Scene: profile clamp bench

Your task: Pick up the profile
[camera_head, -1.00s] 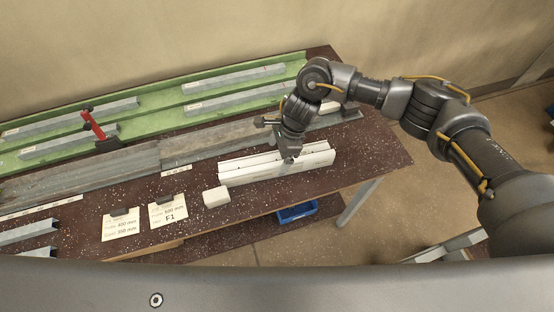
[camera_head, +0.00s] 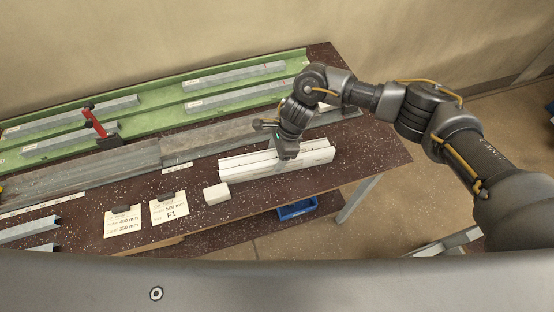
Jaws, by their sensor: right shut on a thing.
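A long white grooved block (camera_head: 240,172) lies on the speckled dark red bench, right of its middle. A pale, narrow profile (camera_head: 310,150) seems to lie along its groove, though it is hard to tell apart from the block. My right gripper (camera_head: 281,165) points down over the middle of the block, its fingertips at the groove. It is shut on the profile, but the wrist and fingers hide the grip itself. My left gripper does not show.
A green tray (camera_head: 160,107) with several grey profiles runs along the back. A grey metal rail (camera_head: 130,160) with a red clamp (camera_head: 94,122) lies before it. A small white block (camera_head: 216,194) and two label cards (camera_head: 169,208) lie left. A blue bin (camera_head: 297,209) sits below.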

